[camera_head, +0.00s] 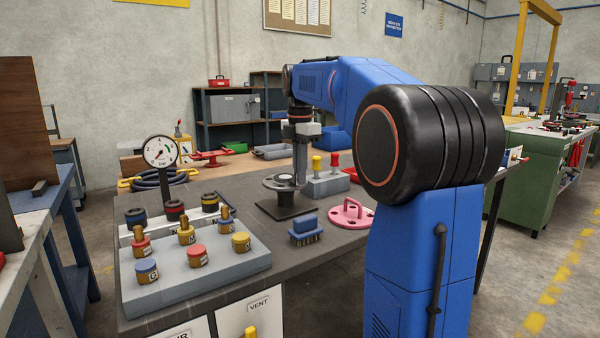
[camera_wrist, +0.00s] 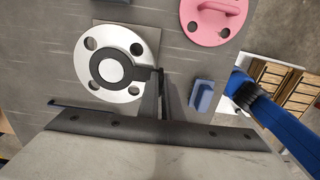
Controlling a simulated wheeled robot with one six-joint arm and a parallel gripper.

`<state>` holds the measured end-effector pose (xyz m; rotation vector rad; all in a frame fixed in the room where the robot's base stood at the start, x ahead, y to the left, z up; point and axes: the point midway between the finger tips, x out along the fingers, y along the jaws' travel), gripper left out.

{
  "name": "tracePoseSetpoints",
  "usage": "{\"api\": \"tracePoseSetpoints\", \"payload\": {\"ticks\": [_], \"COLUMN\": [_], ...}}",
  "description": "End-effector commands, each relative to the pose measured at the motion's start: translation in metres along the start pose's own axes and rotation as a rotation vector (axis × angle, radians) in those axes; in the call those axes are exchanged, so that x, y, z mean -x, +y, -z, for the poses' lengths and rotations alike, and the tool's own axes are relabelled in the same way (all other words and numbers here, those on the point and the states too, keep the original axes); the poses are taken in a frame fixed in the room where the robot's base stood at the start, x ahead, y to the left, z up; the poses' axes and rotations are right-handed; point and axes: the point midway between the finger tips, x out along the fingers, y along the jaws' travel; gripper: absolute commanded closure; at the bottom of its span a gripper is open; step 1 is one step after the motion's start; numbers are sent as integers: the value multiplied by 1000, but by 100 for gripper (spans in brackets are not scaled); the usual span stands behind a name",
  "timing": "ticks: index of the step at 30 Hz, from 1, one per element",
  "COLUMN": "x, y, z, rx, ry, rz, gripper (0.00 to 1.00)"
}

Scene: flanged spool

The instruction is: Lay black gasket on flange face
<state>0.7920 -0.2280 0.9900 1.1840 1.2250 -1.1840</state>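The flange (camera_wrist: 117,47) is a pale metal disc with several bolt holes around its face, on a dark square plate (camera_wrist: 151,34). The black gasket (camera_wrist: 92,68) is a ring with a short tab, seen over the middle of the flange face in the wrist view, around the central bore. My gripper (camera_wrist: 160,74) has its fingertips together on the tab, at the flange's right edge. I cannot tell whether the ring touches the face or hovers just above it. In the head view my gripper (camera_head: 300,182) points down at the flange (camera_head: 280,184).
A pink blank with a handle (camera_head: 352,213) and a blue brush (camera_head: 306,231) lie near the flange. A grey block with a yellow and a red plug (camera_head: 327,186) stands behind. A grey tray of coloured parts (camera_head: 190,272) and a pressure gauge (camera_head: 160,152) are at left.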

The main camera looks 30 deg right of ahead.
Motion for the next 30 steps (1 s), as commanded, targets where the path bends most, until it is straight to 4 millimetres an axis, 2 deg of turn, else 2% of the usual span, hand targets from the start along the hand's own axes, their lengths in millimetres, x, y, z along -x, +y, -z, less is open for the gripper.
{"api": "tracePoseSetpoints", "payload": {"ticks": [13, 15, 16, 26, 30], "x": [-7, -7, -7, -5, 7], "y": [0, 0, 0, 0, 1], "z": [0, 0, 0, 0, 0], "rx": [0, 0, 0, 0, 0], "ry": [0, 0, 0, 0, -1], "rz": [0, 0, 0, 0, -3], "gripper": [100, 79, 73, 73, 73]}}
